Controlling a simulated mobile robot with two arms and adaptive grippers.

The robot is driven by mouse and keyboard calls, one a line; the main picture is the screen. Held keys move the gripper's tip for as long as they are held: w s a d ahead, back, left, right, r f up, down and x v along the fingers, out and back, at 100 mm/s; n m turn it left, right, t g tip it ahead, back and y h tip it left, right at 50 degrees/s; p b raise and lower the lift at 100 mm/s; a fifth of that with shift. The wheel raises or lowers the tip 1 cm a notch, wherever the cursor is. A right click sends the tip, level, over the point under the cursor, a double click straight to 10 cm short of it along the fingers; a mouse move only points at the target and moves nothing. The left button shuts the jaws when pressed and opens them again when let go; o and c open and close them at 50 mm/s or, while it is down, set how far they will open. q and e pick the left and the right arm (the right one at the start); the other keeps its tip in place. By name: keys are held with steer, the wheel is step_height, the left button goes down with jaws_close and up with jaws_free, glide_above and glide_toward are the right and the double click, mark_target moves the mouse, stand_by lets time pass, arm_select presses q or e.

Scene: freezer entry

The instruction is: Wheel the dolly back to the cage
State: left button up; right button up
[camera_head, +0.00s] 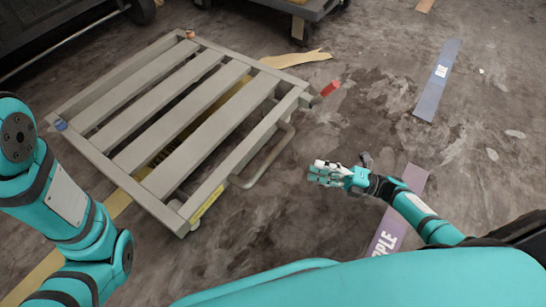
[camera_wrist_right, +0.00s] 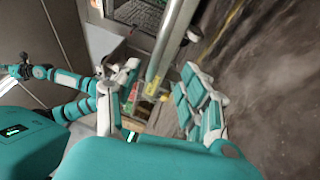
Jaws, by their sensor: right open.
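The dolly (camera_head: 188,52) is a grey slatted platform on the floor, left of centre in the head view. A bent tube handle (camera_head: 272,163) sticks out from its right side. My right gripper (camera_head: 318,172) is open, with its fingers pointing left toward the handle and a short gap between them. In the right wrist view my right gripper (camera_wrist_right: 160,100) has its fingers spread, and a grey bar (camera_wrist_right: 168,40) runs in front of them; I cannot tell whether they touch. My left arm enters at the left, but its gripper is out of view. No cage can be clearly made out.
A dark wheeled unit (camera_head: 50,22) stands at the top left. Another dark wheeled platform (camera_head: 312,8) is at the top. A red piece (camera_head: 330,88) lies by the dolly's corner. Flat strips lie on the floor, one bluish (camera_head: 437,80). The floor at right is mostly clear.

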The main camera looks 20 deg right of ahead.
mark_target(272, 157)
steer(key=shift+b+x, duration=1.75)
steer(key=shift+x, duration=5)
steer(key=shift+r, duration=0.15)
steer(key=shift+c, duration=0.3)
jaws_close()
